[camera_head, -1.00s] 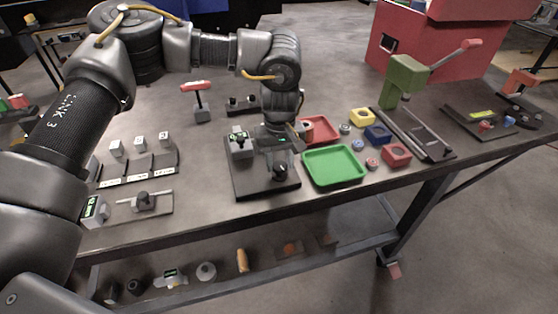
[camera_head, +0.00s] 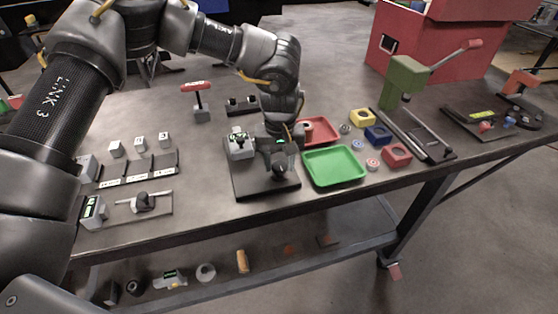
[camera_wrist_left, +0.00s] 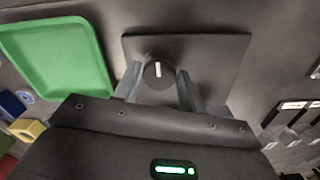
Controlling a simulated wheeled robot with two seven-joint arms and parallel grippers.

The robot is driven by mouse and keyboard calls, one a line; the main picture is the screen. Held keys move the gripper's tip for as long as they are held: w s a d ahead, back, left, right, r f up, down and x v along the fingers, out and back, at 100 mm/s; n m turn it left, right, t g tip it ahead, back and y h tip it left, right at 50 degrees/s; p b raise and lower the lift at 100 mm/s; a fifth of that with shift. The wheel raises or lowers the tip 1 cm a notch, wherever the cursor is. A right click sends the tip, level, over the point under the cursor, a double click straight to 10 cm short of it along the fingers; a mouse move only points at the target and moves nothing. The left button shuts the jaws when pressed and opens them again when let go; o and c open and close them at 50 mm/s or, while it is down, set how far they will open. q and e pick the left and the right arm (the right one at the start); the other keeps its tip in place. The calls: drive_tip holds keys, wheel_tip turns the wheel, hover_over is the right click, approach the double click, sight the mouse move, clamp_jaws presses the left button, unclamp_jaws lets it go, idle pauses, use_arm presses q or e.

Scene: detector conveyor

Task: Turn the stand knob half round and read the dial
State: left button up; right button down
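The stand is a dark base plate (camera_head: 248,190) near the table's front edge. It carries a grey block with a small green-lit dial (camera_head: 239,140), whose reading is too small to make out. The dark round knob (camera_head: 280,173) stands on the plate's right part. In the left wrist view the knob (camera_wrist_left: 158,74) shows a white mark pointing roughly up and down the picture. My left gripper (camera_head: 279,163) is down over the plate. Its fingers (camera_wrist_left: 157,83) are spread on both sides of the knob, with narrow gaps. My right gripper is not in view.
A green tray (camera_head: 334,181) and a red tray (camera_head: 334,130) lie close to the right of the stand. A green press (camera_head: 402,82) stands further right. A red-handled tool (camera_head: 197,88) stands behind.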

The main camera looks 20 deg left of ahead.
sight(280, 166)
use_arm(q)
drive_tip(key=o, duration=0.3)
drive_tip(key=shift+r, duration=0.15)
drive_tip(key=shift+w+r, duration=0.1)
drive_tip(key=shift+r, duration=0.2)
wheel_tip(280, 166, up, 10)
drive_tip(key=shift+b, duration=0.35)
